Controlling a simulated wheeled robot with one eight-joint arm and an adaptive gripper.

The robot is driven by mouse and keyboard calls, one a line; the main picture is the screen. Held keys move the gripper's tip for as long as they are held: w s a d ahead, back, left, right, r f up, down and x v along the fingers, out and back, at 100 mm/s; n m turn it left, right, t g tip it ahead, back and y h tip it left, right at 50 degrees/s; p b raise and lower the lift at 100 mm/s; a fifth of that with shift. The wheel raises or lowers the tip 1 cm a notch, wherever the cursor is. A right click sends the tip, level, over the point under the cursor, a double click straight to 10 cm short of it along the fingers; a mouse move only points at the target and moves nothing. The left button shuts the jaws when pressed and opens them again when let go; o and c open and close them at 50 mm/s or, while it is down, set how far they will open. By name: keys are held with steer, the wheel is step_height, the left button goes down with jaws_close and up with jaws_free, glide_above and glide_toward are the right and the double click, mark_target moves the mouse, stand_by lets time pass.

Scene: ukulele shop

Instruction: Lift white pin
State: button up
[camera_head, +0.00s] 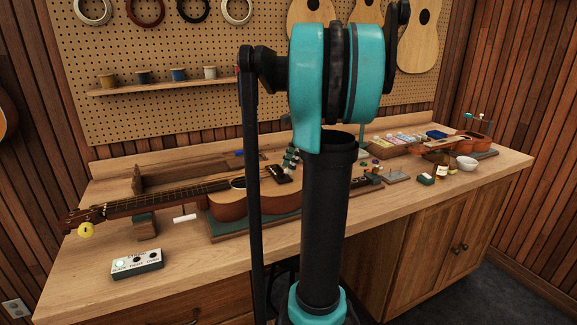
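I cannot make out a clear white pin. A small white piece (185,218) lies on the workbench below the neck of a guitar-like instrument; its exact shape is too small to tell. The instrument (228,199) lies on its back, with its body on a dark green mat (258,227) and its neck on a wooden rest (144,224). My arm stands in front of the bench and hides part of its middle. My gripper does not show in this view.
A white box with round buttons (136,263) sits at the front left of the bench (205,266). Small bottles, a white bowl (466,163), trays and a smaller ukulele (440,146) crowd the right side. A shelf (165,87) with spools hangs on the pegboard.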

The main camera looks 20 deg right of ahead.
steer(key=shift+a+f, duration=0.2)
steer(key=shift+f, duration=0.3)
jaws_close()
